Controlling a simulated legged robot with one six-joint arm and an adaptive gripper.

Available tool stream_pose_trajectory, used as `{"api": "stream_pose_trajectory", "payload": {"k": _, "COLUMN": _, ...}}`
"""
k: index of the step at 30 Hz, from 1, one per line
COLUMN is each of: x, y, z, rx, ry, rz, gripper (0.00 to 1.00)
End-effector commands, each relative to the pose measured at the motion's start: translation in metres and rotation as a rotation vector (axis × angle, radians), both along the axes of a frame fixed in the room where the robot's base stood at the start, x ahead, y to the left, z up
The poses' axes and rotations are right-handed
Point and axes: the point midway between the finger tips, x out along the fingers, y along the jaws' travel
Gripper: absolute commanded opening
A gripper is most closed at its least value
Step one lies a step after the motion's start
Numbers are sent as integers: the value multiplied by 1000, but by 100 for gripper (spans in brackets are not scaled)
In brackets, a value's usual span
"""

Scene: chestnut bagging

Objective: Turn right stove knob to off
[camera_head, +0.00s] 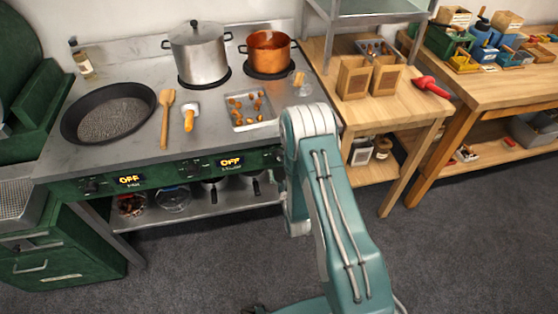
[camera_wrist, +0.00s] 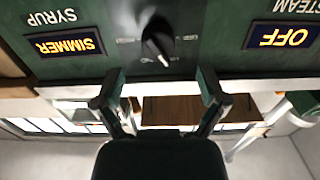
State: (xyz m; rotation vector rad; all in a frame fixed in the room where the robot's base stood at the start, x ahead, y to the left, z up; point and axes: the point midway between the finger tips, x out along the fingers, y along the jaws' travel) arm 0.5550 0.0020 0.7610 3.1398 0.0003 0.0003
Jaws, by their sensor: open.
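The right stove knob (camera_wrist: 157,42) is black with a pale pointer mark. It is on the green panel (camera_wrist: 200,20) in the wrist view, which is upside down. Beside it, the display (camera_wrist: 65,44) under the SYRUP label reads SIMMER. My gripper (camera_wrist: 160,76) is open and empty, its two fingers spread to either side of the knob's line. The knob lies ahead of the fingertips, with no contact visible.
A copper pot (camera_head: 268,52), a steel pot (camera_head: 197,55), a pan (camera_head: 108,114) and a tray (camera_head: 236,124) of chestnuts stand on the stove top. A wooden table (camera_head: 402,105) is to the right.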

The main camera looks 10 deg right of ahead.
Motion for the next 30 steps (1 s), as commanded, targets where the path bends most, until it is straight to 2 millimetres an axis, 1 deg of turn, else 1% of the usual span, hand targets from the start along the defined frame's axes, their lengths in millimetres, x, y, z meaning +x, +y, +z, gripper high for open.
{"api": "stream_pose_trajectory", "payload": {"k": 1, "x": 10, "y": 0, "z": 1, "rx": 0, "ry": -4, "rz": 0, "gripper": 92}}
{"api": "stream_pose_trajectory", "payload": {"k": 3, "x": 22, "y": 0, "z": 1, "rx": 0, "ry": -3, "rz": 0, "gripper": 92}}
{"api": "stream_pose_trajectory", "payload": {"k": 6, "x": 37, "y": 0, "z": 0, "rx": 0, "ry": -1, "rz": 0, "gripper": 92}}
{"api": "stream_pose_trajectory", "payload": {"k": 9, "x": 46, "y": 0, "z": 0, "rx": 0, "ry": 0, "rz": 0, "gripper": 92}}
{"api": "stream_pose_trajectory", "payload": {"k": 13, "x": 51, "y": 0, "z": 0, "rx": 0, "ry": 1, "rz": 0, "gripper": 92}}
{"api": "stream_pose_trajectory", "payload": {"k": 19, "x": 51, "y": 0, "z": 0, "rx": 0, "ry": 1, "rz": 0, "gripper": 92}}
{"api": "stream_pose_trajectory", "payload": {"k": 20, "x": 51, "y": 0, "z": 0, "rx": 0, "ry": 1, "rz": 0, "gripper": 87}}
{"api": "stream_pose_trajectory", "payload": {"k": 21, "x": 51, "y": 0, "z": 0, "rx": 0, "ry": 1, "rz": 0, "gripper": 69}}
{"api": "stream_pose_trajectory", "payload": {"k": 23, "x": 51, "y": 0, "z": 0, "rx": 0, "ry": 1, "rz": 0, "gripper": 43}}
{"api": "stream_pose_trajectory", "payload": {"k": 24, "x": 51, "y": 0, "z": 0, "rx": 0, "ry": 1, "rz": 0, "gripper": 25}}
{"api": "stream_pose_trajectory", "payload": {"k": 25, "x": 51, "y": 0, "z": 0, "rx": 0, "ry": 1, "rz": 0, "gripper": 11}}
{"api": "stream_pose_trajectory", "payload": {"k": 26, "x": 51, "y": 0, "z": 0, "rx": 0, "ry": 1, "rz": 0, "gripper": 9}}
{"api": "stream_pose_trajectory", "payload": {"k": 30, "x": 51, "y": 0, "z": 0, "rx": 0, "ry": 0, "rz": 1, "gripper": 9}}
